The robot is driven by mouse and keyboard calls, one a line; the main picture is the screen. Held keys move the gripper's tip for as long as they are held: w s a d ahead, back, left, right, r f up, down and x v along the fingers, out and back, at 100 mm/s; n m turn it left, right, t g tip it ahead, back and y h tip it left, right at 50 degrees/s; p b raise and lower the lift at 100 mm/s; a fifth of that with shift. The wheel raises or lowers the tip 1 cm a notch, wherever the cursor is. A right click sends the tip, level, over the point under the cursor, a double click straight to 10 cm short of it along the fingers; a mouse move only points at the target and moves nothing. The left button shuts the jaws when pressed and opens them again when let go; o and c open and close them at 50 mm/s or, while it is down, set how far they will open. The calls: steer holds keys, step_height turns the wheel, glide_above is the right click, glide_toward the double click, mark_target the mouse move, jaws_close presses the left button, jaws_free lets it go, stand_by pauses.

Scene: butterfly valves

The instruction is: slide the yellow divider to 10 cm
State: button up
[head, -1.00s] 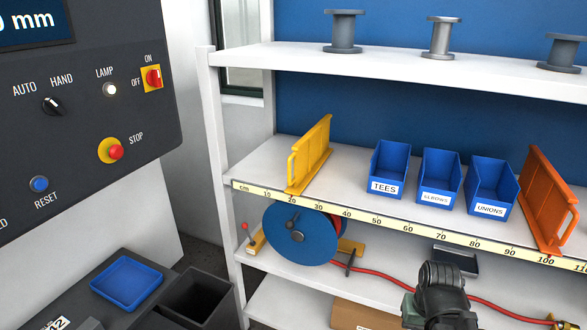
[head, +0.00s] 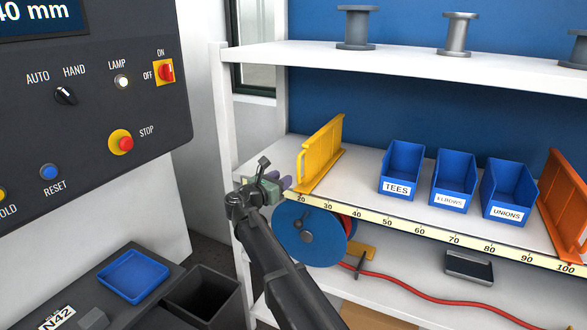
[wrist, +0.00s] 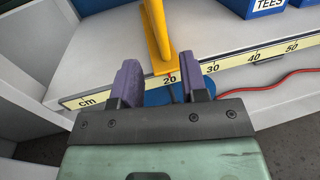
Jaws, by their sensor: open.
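The yellow divider (head: 321,157) stands upright on the middle shelf. In the wrist view its front foot (wrist: 160,48) sits at about the 20 mark of the cm scale (wrist: 232,66). My gripper (head: 284,184) is in front of the shelf edge, just left of the divider's front end. In the wrist view my gripper (wrist: 163,85) has its two purple fingers apart and empty, with the divider's front post beyond the gap between them. It appears apart from the divider. My arm hides the low end of the scale in the head view.
Blue bins (head: 402,170) stand to the right of the divider, and an orange divider (head: 566,203) stands near the 100 mark. A blue reel (head: 300,240) sits below the shelf. Shelf surface left of the yellow divider looks clear.

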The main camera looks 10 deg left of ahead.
mark_target(298, 170)
steer(key=x, duration=1.1)
steer(key=shift+d, duration=0.15)
jaws_close()
